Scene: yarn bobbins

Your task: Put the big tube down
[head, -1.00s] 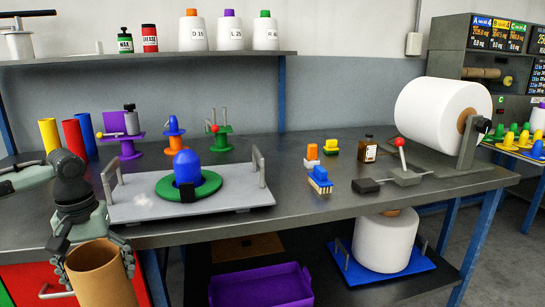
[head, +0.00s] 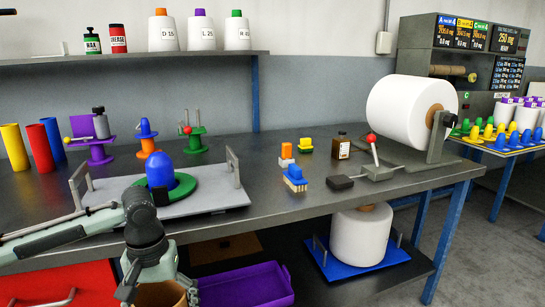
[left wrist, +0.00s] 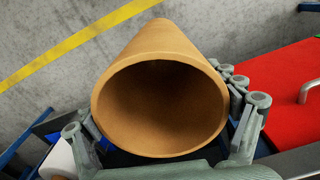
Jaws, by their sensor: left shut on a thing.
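The big tube (head: 160,293) is a brown cardboard cylinder, low at the left of the head view and cut off by the bottom edge. My left gripper (head: 160,281) is shut on the tube in front of the workbench's front edge. In the left wrist view the tube's open end (left wrist: 160,108) faces the camera, with gripper fingers on both sides of it. The tube is in the air over the floor, and its far end is hidden. My right gripper is in neither view.
The workbench (head: 265,190) holds a grey tray (head: 215,198) with a blue-topped green disc, and a big white roll (head: 400,112). Below are a purple crate (head: 245,287) and a white roll on a blue base (head: 335,268). Red drawers (head: 60,287) stand at left. Grey floor (left wrist: 40,40) has a yellow line.

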